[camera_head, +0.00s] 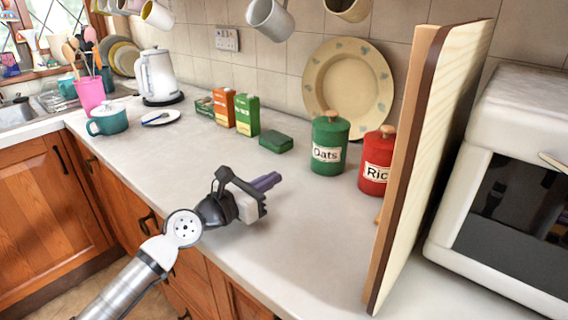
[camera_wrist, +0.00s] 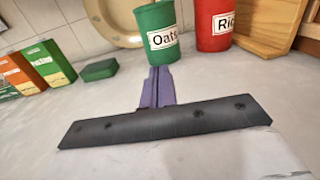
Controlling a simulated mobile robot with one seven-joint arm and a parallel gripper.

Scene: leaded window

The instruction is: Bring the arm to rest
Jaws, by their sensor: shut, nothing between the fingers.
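My gripper (camera_head: 269,181) is at the end of my arm, over the front part of the pale worktop (camera_head: 190,155) in the head view. Its purple fingers are together and hold nothing. In the wrist view the shut fingers (camera_wrist: 158,88) point towards the green Oats canister (camera_wrist: 157,28), apart from it. The arm reaches in from the lower left of the head view and is bent at the wrist.
The Oats canister (camera_head: 329,146), red Rice canister (camera_head: 376,160) and a small green box (camera_head: 276,142) stand beyond my gripper. Upright boards (camera_head: 432,150) and a white microwave (camera_head: 515,190) are at right. The worktop left of my gripper is clear.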

